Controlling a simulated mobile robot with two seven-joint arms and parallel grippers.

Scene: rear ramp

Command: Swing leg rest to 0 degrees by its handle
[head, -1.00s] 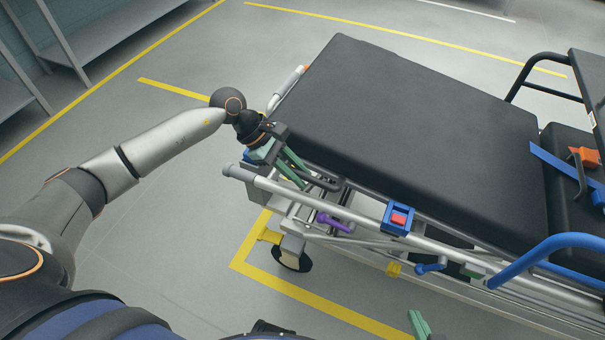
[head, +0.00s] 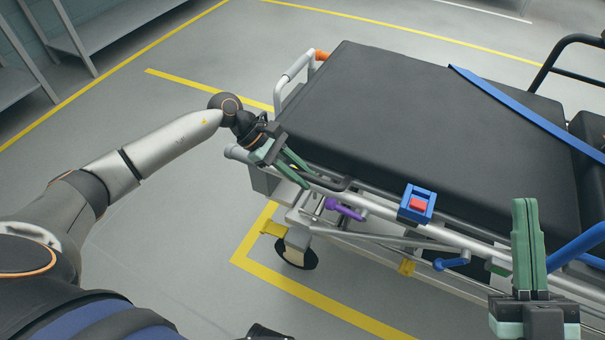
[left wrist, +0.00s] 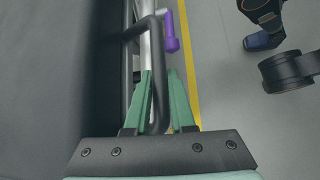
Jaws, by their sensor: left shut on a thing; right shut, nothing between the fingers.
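The leg rest (head: 420,130) is the wide black pad at the stretcher's near-left end in the head view. It lies low over the side rail and looks close to level; its exact angle I cannot tell. Its handle (head: 325,183) is a dark bent bar below the pad's near edge. My left gripper (head: 300,178) is shut on this handle. In the left wrist view, the handle (left wrist: 160,95) runs between the two green fingers, with the pad at the left. My right gripper (head: 525,205) is shut and empty, upright beside the near rail at lower right.
A blue strap (head: 510,103) crosses the black padding. Shelving (head: 100,30) stands far left. The floor at left is clear.

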